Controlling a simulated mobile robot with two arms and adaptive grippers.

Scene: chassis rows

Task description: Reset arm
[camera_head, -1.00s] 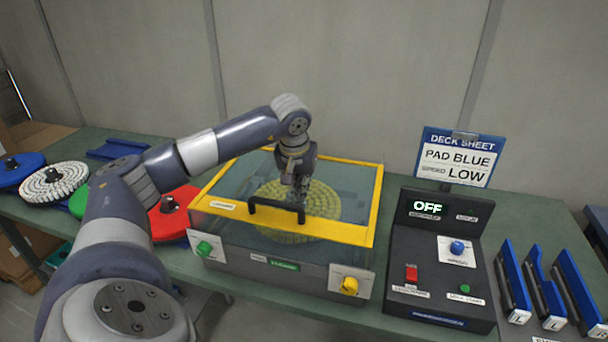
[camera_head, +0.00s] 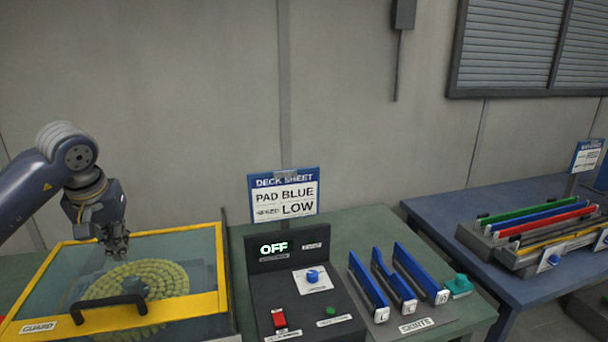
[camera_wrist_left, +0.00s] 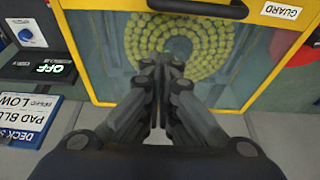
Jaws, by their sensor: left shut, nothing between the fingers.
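My left arm comes in from the left in the head view, with its left gripper (camera_head: 118,250) above the yellow-framed guard box (camera_head: 190,303). The gripper's fingers are closed together and empty, as the left wrist view also shows (camera_wrist_left: 160,80). The guard's black handle (camera_head: 108,308) lies in front of the gripper and apart from it. Under the clear lid sits a round yellow-green studded pad (camera_head: 160,278). The lid is down. My right gripper is not in view.
A dark control panel (camera_head: 345,322) reading OFF stands right of the guard, with the deck sheet sign (camera_head: 285,196) behind it. A blue table (camera_head: 490,240) holds a rack with green, blue and red bars (camera_head: 545,222).

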